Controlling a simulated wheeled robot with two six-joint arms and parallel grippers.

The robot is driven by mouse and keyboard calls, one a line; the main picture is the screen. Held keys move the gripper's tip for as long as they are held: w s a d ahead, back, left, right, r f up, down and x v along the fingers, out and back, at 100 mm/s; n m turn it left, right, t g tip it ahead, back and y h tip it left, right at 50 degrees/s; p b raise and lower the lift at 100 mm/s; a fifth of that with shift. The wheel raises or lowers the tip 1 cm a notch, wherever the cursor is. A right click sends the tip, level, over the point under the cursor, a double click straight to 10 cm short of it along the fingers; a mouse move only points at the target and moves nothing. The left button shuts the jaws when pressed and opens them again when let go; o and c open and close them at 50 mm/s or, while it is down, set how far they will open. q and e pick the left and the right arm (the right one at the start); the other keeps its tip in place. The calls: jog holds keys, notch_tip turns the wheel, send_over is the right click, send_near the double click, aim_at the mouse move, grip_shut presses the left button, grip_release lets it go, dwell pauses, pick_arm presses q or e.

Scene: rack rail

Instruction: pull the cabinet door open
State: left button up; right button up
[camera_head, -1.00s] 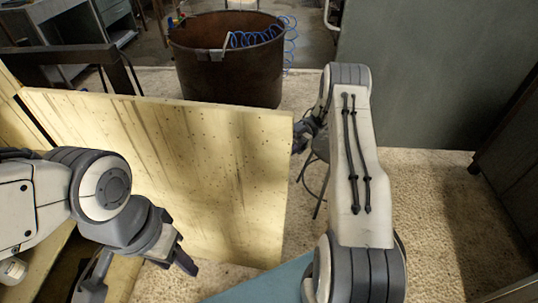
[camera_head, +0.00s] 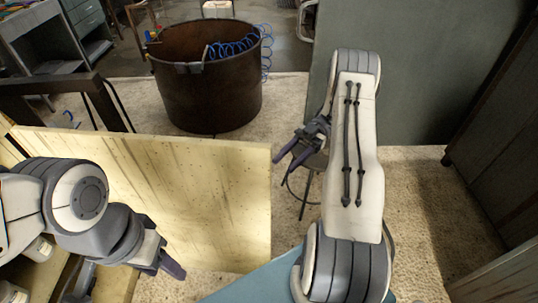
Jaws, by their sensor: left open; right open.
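The cabinet door (camera_head: 205,205) is a pale yellow wooden panel, standing swung out from the cabinet at the left with its free edge near the middle of the head view. Part of the cabinet's inside shows at the lower left, behind my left arm. My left gripper (camera_head: 125,277) is open in front of the door's lower left part; whether it touches the door I cannot tell. My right gripper (camera_head: 285,163) is open and empty just right of the door's free edge, with its fingers pointing toward that edge.
A rusty round drum (camera_head: 207,95) with a blue coiled hose (camera_head: 235,46) stands behind the door. A stool (camera_head: 310,165) is beyond my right gripper. A grey-green panel (camera_head: 420,75) stands at the back right. Pale floor (camera_head: 430,215) is clear at the right. A blue surface (camera_head: 250,285) lies at the bottom.

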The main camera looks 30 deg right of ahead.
jog(key=shift+s+d+r+p, duration=0.45)
jog(key=shift+s+d+r, duration=0.25)
jog(key=shift+s, duration=0.25)
